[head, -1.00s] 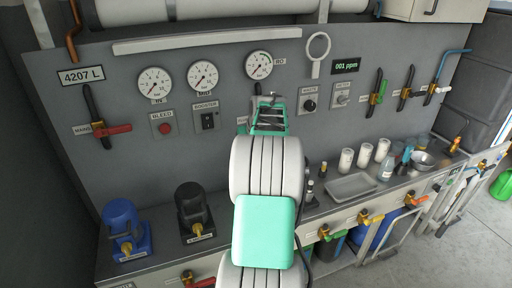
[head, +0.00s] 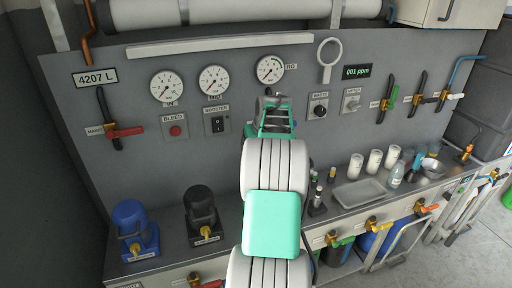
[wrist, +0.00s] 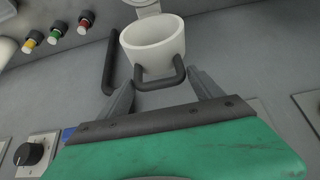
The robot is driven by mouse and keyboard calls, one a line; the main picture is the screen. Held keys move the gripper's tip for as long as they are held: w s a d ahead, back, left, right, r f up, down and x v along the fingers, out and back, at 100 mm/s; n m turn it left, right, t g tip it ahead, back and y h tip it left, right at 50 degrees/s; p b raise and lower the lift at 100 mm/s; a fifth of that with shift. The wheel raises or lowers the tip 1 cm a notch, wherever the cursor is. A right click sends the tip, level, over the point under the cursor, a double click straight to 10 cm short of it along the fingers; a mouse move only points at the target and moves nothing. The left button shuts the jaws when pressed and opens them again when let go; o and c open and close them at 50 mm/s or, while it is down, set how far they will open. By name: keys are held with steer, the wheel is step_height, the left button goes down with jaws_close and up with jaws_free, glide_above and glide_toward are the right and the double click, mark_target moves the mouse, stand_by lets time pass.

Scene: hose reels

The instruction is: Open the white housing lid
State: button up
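In the wrist view a white round housing (wrist: 150,48) sits against the grey panel. A dark U-shaped handle (wrist: 160,78) projects from its near side. My gripper (wrist: 162,92) is open, with one grey finger on each side of the handle. The handle lies around or just beyond the fingertips, and I see no clear contact. In the head view my gripper (head: 274,105) is in front of the panel, below the right gauge. My arm hides the housing there.
A dark bar (wrist: 109,62) stands beside the housing. Yellow, green and red knobs (wrist: 55,30) lie to the left. In the head view, blue (head: 132,228) and black (head: 201,213) pumps, a tray (head: 359,191) and white cups (head: 374,161) stand on the counter.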

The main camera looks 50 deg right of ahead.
steer(key=o, duration=0.3)
steer(key=shift+s+f, duration=0.1)
steer(key=shift+f, duration=0.1)
steer(key=b+v, duration=0.1)
steer(key=v, duration=0.7)
steer(key=shift+b, duration=0.35)
